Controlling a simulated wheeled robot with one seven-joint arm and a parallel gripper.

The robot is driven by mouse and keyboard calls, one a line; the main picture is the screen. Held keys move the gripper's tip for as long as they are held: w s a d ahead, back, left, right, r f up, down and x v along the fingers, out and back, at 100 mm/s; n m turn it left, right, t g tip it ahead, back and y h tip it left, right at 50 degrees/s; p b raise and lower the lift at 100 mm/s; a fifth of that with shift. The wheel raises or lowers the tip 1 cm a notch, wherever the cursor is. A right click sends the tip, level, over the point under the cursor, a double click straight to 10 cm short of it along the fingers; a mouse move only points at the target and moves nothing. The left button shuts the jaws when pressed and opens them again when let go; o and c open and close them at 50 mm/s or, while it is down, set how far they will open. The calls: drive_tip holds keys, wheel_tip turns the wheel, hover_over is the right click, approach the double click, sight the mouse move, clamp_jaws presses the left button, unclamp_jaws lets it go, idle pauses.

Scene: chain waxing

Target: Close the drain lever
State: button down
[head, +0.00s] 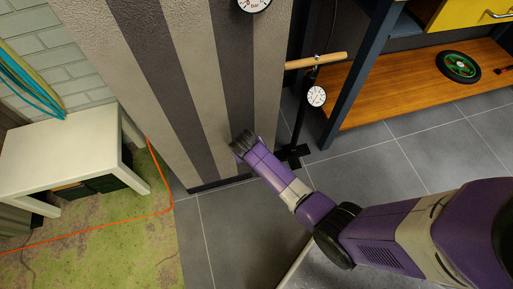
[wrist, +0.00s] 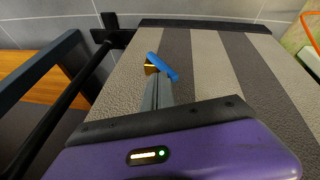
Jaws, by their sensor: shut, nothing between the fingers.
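The drain lever (wrist: 162,67) is a blue bar on a small brass valve (wrist: 150,69) at the striped panel, seen in the wrist view. It lies slanted, from upper left to lower right. My gripper (wrist: 156,84) is shut and empty, its fingers pointing at the lever and overlapping its near side in the picture. I cannot tell whether they touch it. In the head view my gripper (head: 242,144) is low in front of the striped panel (head: 205,80), and the lever is not visible there.
A black floor pump (head: 316,95) with a wooden handle stands right of the panel, close to my gripper. A wooden shelf (head: 400,88) is at the right. A white table (head: 60,150) and an orange cable (head: 152,212) are at the left. Grey floor is clear in front.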

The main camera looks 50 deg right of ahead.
drive_tip(key=w+a+f+n+g+h+b, duration=0.1)
drive_tip(key=w+a+f+g+h+b, duration=0.1)
drive_tip(key=b, duration=0.7)
drive_tip(key=shift+w+a+f+g+h, duration=0.4)
drive_tip(key=shift+a+f+g+h, duration=0.3)
drive_tip(key=shift+a+f+h, duration=0.6)
drive_tip(key=shift+d+f+h+b, duration=0.15)
drive_tip(key=shift+f+h+b, duration=0.15)
drive_tip(key=shift+h+b, duration=0.1)
